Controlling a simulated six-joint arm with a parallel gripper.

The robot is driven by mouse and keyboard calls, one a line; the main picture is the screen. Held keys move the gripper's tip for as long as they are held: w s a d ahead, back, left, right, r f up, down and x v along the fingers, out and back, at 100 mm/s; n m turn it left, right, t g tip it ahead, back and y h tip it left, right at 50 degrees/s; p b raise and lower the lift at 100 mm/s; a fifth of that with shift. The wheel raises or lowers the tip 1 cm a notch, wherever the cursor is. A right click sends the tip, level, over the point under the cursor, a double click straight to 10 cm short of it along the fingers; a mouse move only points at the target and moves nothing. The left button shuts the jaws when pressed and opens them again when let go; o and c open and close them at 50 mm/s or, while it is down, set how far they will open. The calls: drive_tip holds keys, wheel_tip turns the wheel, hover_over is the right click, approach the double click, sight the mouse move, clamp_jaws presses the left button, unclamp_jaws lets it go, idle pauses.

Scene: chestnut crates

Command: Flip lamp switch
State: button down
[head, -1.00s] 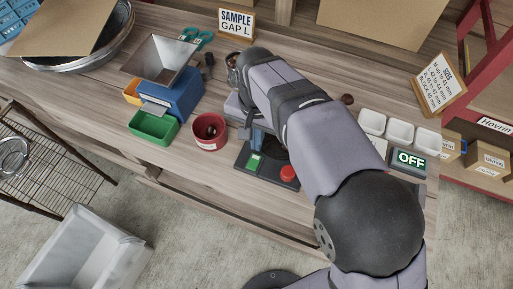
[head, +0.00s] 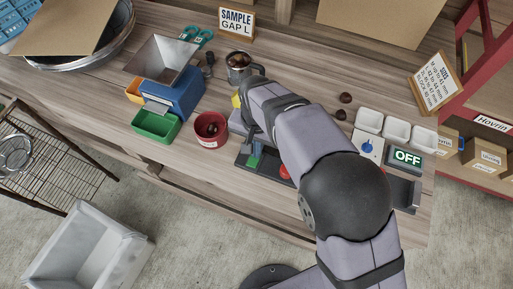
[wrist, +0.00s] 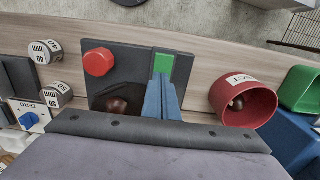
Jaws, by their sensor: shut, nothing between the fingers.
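My gripper (wrist: 163,82) is shut and empty. Its blue fingers point at the green rectangle (wrist: 180,66) on a dark panel (wrist: 135,60); their tips overlap its edge in the wrist view, and I cannot tell whether they touch it. In the head view the green patch (head: 252,163) is partly hidden by my gripper (head: 256,150). A red round button (wrist: 99,62) sits beside it on the panel. A dark sign (head: 407,158) reading OFF stands at the right. No control is plainly labelled as the lamp switch.
A red cup (head: 210,130) with chestnuts and a green bin (head: 155,127) stand left of the panel. A blue knob (head: 367,146) on a white box and white trays (head: 397,130) are at right. A steel mug (head: 238,66) stands behind.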

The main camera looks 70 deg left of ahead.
sight(255, 160)
drive_tip(key=shift+f, duration=0.15)
drive_tip(key=shift+d, duration=0.2)
drive_tip(key=shift+s+d+p, duration=0.3)
drive_tip(key=shift+s+d, duration=0.15)
drive_tip(key=shift+s, duration=0.1)
drive_tip(key=shift+a+r, duration=0.1)
drive_tip(key=shift+r, duration=0.1)
drive_tip(key=shift+r, duration=0.2)
wheel_tip(255, 160, up, 4)
drive_tip(key=p, duration=0.3)
drive_tip(key=shift+f, duration=0.15)
wheel_tip(255, 160, up, 10)
drive_tip(key=b, duration=0.3)
